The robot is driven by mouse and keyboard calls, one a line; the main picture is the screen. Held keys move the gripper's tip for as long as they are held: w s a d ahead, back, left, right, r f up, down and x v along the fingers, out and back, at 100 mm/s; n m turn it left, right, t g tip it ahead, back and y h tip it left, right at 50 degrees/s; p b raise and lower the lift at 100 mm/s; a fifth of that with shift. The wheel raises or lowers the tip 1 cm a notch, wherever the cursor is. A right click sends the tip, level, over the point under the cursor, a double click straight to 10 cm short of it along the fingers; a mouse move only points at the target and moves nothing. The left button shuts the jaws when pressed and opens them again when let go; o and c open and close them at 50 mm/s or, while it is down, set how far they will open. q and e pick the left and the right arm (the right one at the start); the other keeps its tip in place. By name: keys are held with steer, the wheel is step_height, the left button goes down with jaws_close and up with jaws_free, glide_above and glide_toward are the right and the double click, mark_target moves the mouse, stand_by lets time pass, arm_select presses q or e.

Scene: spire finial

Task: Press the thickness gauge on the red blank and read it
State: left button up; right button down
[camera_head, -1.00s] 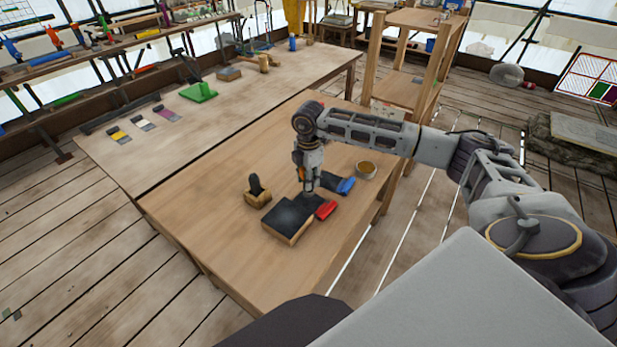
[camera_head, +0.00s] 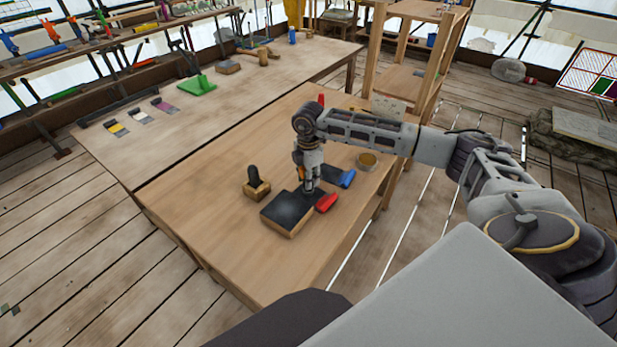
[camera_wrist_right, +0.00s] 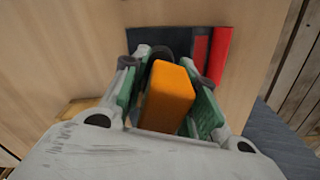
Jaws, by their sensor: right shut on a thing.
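My right gripper (camera_head: 310,187) is shut on an orange thickness gauge (camera_wrist_right: 167,97), which points down over the table. The red blank (camera_head: 326,202), a dark plate with a red end, lies flat under the fingers. In the right wrist view the red blank (camera_wrist_right: 221,55) shows just beyond the gauge, its dark part partly hidden by the fingers. I cannot tell whether the gauge tip touches the plate, and no reading shows. My left gripper is not in view.
A dark-topped block (camera_head: 287,213) stands beside the red blank. A blue-ended blank (camera_head: 346,178), a round bowl (camera_head: 367,160) and a wooden block with a dark knob (camera_head: 256,184) are close by. The near left of the table (camera_head: 200,215) is clear.

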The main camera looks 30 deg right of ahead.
steer(key=c, duration=1)
jaws_free()
steer(key=shift+c, duration=0.2)
steer(key=shift+r, duration=0.15)
steer(key=shift+r, duration=5.9)
